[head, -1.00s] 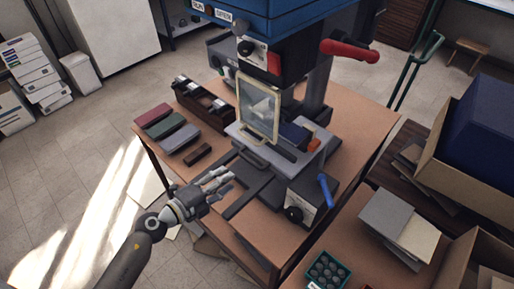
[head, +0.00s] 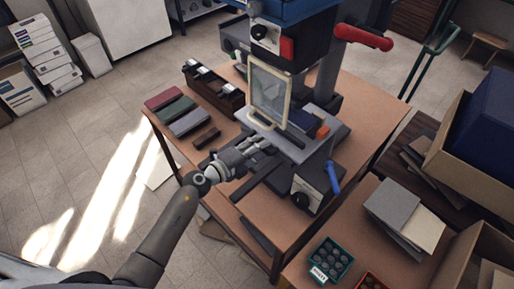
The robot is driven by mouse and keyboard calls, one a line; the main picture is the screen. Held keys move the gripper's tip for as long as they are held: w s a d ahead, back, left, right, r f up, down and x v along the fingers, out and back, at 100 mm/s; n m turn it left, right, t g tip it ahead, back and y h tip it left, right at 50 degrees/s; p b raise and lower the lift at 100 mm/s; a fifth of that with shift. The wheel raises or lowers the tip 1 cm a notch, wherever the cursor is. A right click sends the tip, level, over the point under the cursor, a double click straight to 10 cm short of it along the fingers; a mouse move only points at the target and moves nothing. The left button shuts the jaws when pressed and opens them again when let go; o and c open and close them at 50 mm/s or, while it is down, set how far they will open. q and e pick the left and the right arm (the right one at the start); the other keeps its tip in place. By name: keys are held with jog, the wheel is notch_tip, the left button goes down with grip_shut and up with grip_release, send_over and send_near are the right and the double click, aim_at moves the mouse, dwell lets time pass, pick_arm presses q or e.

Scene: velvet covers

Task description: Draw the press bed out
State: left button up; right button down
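The press bed (head: 291,146) is a flat grey plate under the blue-topped press, above dark rails on the brown table. A cream-framed pane (head: 269,93) stands upright in front of the press head, over the bed. My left gripper (head: 269,146) is at the bed's front left edge, its fingers pointing at the bed and apart from each other. It appears empty. The gripper hides part of the front edge, where the bed's handle is, so I cannot tell whether it touches the handle. My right gripper is not in view.
A red lever (head: 362,38) sticks out at the press's right. A grey box with a blue lever (head: 333,175) stands right of the rails.

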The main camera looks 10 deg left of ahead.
pick_arm(q)
grip_shut()
jog(key=shift+s+a, duration=0.1)
dwell(0.3)
jog(key=f+v, duration=0.2)
jog(key=v, duration=0.8)
jog(key=s+f+v, duration=0.1)
jog(key=f+v, duration=0.1)
jog(key=v, duration=0.9)
jog(key=shift+a+f+b, duration=0.2)
jog(key=shift+a+b, duration=0.1)
jog(key=shift+b, duration=0.15)
jog(key=shift+s, duration=0.15)
